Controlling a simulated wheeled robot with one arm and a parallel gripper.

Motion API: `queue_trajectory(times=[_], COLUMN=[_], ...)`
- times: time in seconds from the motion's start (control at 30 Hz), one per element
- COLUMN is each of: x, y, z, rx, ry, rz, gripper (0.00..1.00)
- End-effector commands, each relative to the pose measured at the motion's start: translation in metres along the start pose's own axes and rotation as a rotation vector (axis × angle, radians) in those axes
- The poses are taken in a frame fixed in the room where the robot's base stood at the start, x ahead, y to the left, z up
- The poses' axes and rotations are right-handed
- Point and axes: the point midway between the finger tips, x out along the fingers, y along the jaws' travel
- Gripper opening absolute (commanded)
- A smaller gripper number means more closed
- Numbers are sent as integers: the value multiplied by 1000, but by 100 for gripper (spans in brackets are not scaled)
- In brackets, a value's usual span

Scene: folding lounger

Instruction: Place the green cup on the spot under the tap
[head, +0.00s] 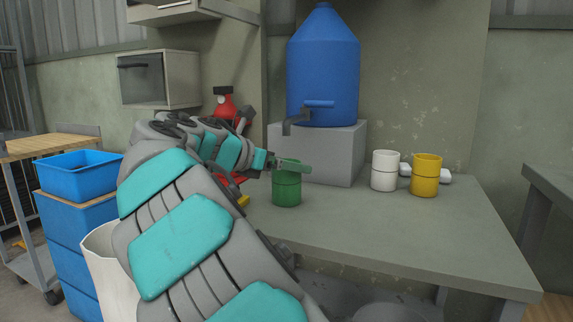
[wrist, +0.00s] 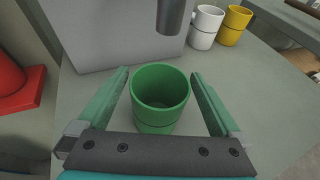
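The green cup (head: 287,190) stands upright on the table in front of the grey block, and the wrist view shows its open top (wrist: 160,88). My gripper (head: 291,165) is at the cup's upper part. In the wrist view its two fingers (wrist: 160,74) lie on either side of the cup, with narrow gaps visible, so it looks open around it. The tap (head: 318,104) is on the blue water tank (head: 323,60). Its grey spout (wrist: 171,16) points down beyond the cup in the wrist view. No separate mark for the spot is visible.
The grey block (head: 340,155) carries the tank behind the cup. A white cup (head: 385,171) and a yellow cup (head: 426,176) stand to the right. A red object (head: 224,104) is behind my arm at left. The table's front right (head: 430,235) is clear.

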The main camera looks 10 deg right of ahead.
Motion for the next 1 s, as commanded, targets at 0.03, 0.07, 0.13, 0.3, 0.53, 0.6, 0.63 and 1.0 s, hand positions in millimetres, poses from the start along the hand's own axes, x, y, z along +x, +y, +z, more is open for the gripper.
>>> queue_trajectory(times=[0.03, 0.07, 0.13, 0.3, 0.53, 0.6, 0.63, 1.0], x=[0, 0, 0, -15, -62, -76, -82, -120], y=[0, 0, 0, 1, 1, 1, 1, 0], z=[0, 0, 0, 4, 4, 4, 4, 3], rx=[0, 0, 1, 1, 0, 0, 0, 0], ry=[0, 0, 0, -2, -2, 0, -1, -1], rz=[0, 0, 1, 5, 5, 3, 4, 2], gripper=[100, 100, 100, 100, 100, 100, 100, 100])
